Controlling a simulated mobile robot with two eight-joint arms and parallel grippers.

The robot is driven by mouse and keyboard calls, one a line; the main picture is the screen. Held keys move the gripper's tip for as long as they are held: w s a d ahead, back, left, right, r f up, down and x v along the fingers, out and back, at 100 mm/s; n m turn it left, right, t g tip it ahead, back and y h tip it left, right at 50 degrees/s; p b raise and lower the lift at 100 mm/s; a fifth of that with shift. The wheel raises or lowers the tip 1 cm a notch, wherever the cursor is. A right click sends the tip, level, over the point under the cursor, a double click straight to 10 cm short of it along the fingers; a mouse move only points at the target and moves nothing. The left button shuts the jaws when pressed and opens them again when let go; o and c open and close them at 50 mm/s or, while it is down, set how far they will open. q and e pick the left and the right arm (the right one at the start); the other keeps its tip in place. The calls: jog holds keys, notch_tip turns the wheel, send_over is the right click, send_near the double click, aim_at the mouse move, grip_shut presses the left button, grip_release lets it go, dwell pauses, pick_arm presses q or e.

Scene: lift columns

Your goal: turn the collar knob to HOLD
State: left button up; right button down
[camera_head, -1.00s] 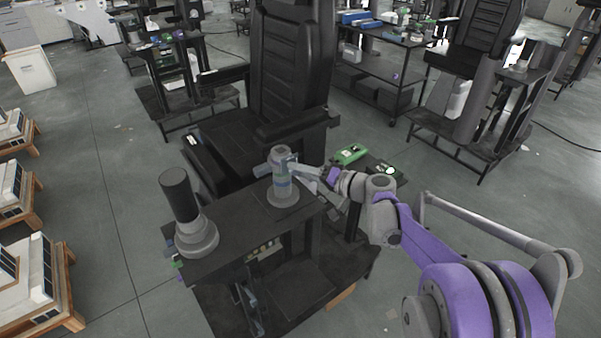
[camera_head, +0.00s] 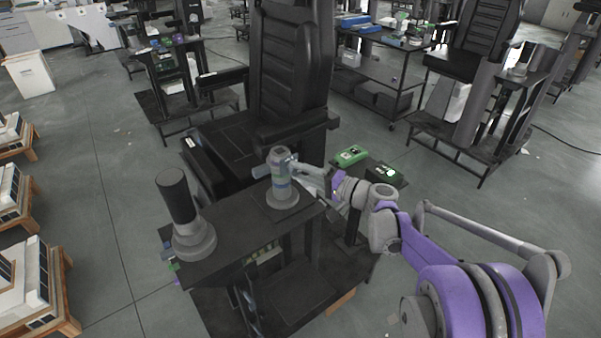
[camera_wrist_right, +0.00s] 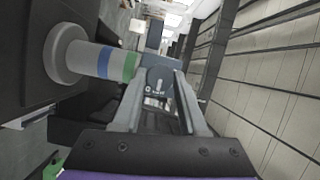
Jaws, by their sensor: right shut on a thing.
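A grey column (camera_head: 281,192) with blue and green bands stands on a round flange on the dark bench top. In the right wrist view the column (camera_wrist_right: 102,61) lies sideways, its flange to the left. The collar knob (camera_wrist_right: 158,80) is at the column's upper end, a dark piece with a light mark; its lettering is too small to read. My right gripper (camera_wrist_right: 158,88) is shut on the knob, one finger on each side. In the head view my right gripper (camera_head: 297,168) reaches the column's top from the right. My left gripper is not in view.
A second column with a black top (camera_head: 178,200) stands at the bench's left end. A tall black seat-like unit (camera_head: 291,70) rises behind the bench.

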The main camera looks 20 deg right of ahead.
jog(key=shift+c, duration=2.2)
grip_release()
jog(key=b+v, duration=0.1)
jog(key=v, duration=1)
jog(key=shift+a, duration=0.1)
